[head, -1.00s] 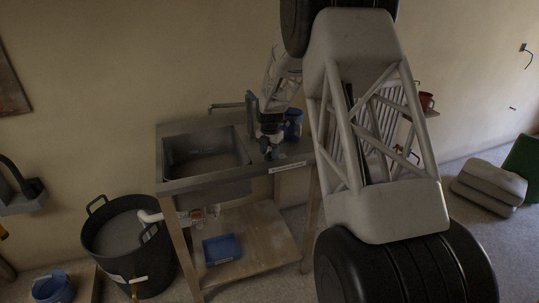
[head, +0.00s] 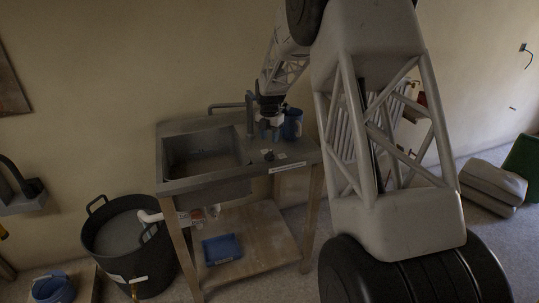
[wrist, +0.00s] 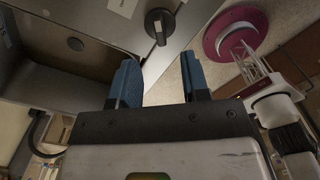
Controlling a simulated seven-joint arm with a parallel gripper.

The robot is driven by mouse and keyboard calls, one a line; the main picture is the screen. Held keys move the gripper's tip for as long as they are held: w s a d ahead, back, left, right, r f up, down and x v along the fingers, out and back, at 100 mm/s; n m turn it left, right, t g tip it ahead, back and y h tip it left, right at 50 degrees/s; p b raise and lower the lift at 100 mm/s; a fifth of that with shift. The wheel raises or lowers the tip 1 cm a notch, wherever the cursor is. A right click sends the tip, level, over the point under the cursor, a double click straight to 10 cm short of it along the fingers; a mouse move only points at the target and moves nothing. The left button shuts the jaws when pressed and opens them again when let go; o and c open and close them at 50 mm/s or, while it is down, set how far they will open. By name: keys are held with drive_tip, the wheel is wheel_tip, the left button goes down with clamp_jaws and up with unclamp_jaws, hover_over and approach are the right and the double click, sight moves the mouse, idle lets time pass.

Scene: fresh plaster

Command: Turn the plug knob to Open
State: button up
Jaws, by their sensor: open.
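The plug knob (wrist: 159,24) is a dark round knob with a raised grip bar, set in the steel top beside the sink. In the wrist view its bar runs roughly up and down the picture. It also shows in the head view as a small dark spot (head: 268,155). A pale label (wrist: 122,5) lies near it, its writing unreadable. My gripper (wrist: 160,78) has two blue fingers spread apart with nothing between them. The knob appears beyond the fingertips, apart from them. In the head view my gripper (head: 268,132) hangs above the steel top, behind the knob in the picture.
The sink basin (head: 203,153) is left of the knob, with a tap (head: 249,112) at its back. A black tub (head: 92,240) stands on the floor at left. The steel around the knob is mostly clear.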

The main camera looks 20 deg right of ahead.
sight(269, 152)
drive_tip(key=shift+r, duration=2.45)
drive_tip(key=shift+m, duration=0.3)
wheel_tip(269, 152, down, 3)
drive_tip(key=m, duration=3)
drive_tip(key=shift+r, duration=0.2)
drive_tip(key=m, duration=0.5)
drive_tip(key=shift+f, duration=0.2)
drive_tip(key=shift+f, duration=0.15)
